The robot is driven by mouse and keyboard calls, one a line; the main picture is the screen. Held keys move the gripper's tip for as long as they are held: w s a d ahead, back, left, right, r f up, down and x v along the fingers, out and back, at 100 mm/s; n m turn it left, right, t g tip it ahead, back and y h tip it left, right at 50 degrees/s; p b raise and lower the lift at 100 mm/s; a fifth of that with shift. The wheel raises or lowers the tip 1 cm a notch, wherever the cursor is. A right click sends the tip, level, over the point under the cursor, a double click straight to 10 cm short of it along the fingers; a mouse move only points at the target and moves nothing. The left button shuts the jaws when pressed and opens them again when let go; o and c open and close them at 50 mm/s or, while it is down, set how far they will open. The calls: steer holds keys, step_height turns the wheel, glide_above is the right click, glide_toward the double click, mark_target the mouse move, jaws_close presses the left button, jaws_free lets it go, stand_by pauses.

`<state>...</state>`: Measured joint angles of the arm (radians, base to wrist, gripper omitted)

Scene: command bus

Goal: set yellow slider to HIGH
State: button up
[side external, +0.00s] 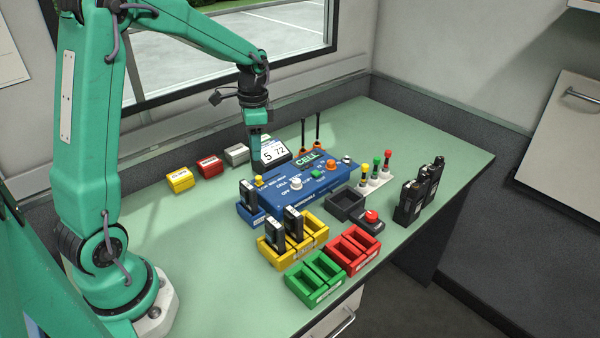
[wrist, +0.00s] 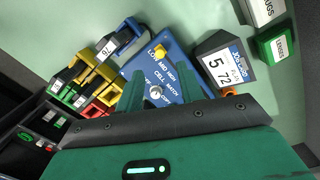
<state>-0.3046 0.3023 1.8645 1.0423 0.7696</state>
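The blue command panel (side external: 318,180) stands on the green table, and it also shows in the wrist view (wrist: 180,68). Its yellow slider (side external: 259,181) is near the panel's left end, beside the LOW end of the LOW MID HIGH lettering. The slider shows in the wrist view (wrist: 160,50) beyond my fingertips. My gripper (side external: 256,152) points down above the far edge of the panel, apart from the slider. In the wrist view my two green fingers (wrist: 161,80) are spread and nothing is held between them.
A white knob (side external: 296,183) and orange knob (side external: 333,165) rise from the panel. A display (side external: 272,151) stands behind it.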

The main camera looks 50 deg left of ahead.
mark_target(258, 176)
steer(key=shift+w+a+f, duration=0.15)
steer(key=shift+a+f, duration=0.05)
steer(key=shift+f, duration=0.15)
steer(key=shift+f, duration=0.15)
steer(key=shift+s+d+f, duration=0.1)
steer(key=shift+d+f, duration=0.1)
steer(key=shift+f, duration=1.7)
steer(key=shift+s+d+f, duration=0.1)
steer(key=shift+d+f, duration=0.1)
steer(key=shift+f, duration=1.65)
jaws_close()
